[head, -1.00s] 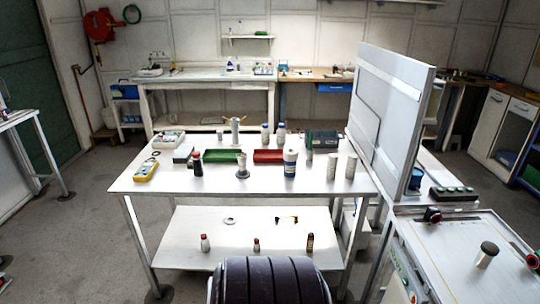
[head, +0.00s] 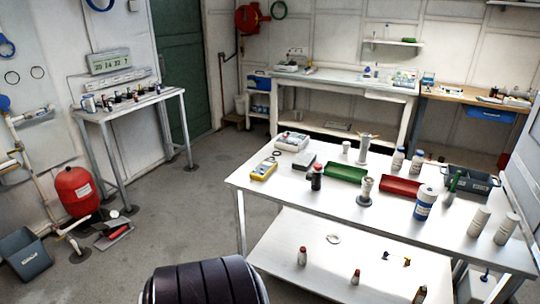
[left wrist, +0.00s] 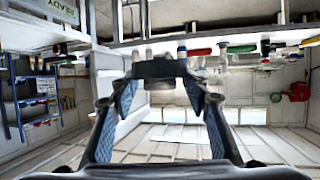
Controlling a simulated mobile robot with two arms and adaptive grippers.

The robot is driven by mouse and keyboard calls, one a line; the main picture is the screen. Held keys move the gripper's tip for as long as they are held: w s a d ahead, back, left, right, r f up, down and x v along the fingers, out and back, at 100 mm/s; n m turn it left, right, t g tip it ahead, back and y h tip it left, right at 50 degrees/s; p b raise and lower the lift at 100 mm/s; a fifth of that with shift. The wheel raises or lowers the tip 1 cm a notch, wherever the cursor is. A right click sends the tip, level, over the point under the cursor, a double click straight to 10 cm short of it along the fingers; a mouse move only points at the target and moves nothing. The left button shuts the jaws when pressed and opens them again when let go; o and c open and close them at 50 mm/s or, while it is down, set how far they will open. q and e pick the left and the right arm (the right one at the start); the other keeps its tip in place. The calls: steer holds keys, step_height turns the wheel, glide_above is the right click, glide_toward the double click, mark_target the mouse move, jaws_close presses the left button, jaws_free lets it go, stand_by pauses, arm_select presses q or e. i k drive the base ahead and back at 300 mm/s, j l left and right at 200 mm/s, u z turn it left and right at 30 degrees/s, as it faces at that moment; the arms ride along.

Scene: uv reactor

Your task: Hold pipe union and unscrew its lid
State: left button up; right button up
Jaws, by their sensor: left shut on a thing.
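My left gripper (left wrist: 166,88) shows in the left wrist view, its two blue-padded fingers closed in on a dark grey blocky thing (left wrist: 160,68) at the fingertips. That thing may be the pipe union, but I cannot tell its shape or make out a lid on it. Neither gripper is in the head view, and my right gripper is in no view.
A white table (head: 290,205) stands ahead with bottles, a green tray (head: 346,173) and a red tray (head: 401,187). A smaller table (head: 128,108) stands at the left by a green door (head: 178,75). A red tank (head: 76,190) stands on the floor. The floor between is clear.

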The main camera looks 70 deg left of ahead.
mark_target(364, 199)
steer(key=i+j+u, duration=0.45)
steer(key=j, duration=0.45)
steer(key=i+j+u, duration=0.4)
steer(key=i+j, duration=0.3)
